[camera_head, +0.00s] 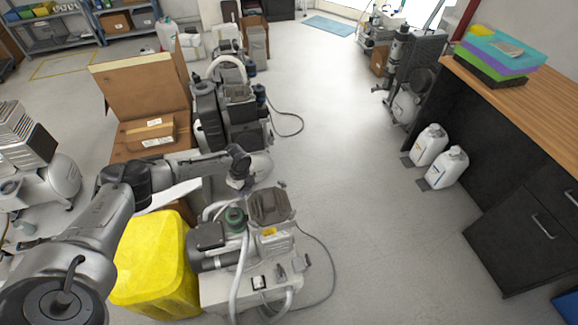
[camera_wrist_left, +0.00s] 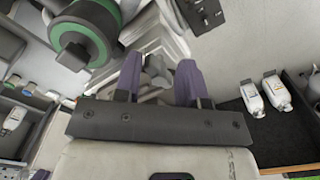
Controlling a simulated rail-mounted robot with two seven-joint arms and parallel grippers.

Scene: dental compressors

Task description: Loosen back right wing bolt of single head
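The single-head compressor (camera_head: 275,245) stands on the floor in the lower middle of the head view, with a grey ribbed head, a dark motor and pale hoses. My left arm reaches in from the left, with its wrist at the compressor's far side. In the left wrist view my left gripper (camera_wrist_left: 160,72) has two purple fingers spread apart. A grey winged bolt (camera_wrist_left: 156,72) shows between the fingers, with a gap visible at the sides; contact is not clear. A black-and-green cylinder (camera_wrist_left: 84,38) is close to the left finger. My right gripper is not in view.
A yellow bin (camera_head: 158,262) stands left of the compressor, close under my left arm. Another compressor (camera_head: 230,110) and an open cardboard box (camera_head: 143,85) stand behind. White bottles (camera_head: 445,168) are by the dark cabinet at right. The floor between is clear apart from cables.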

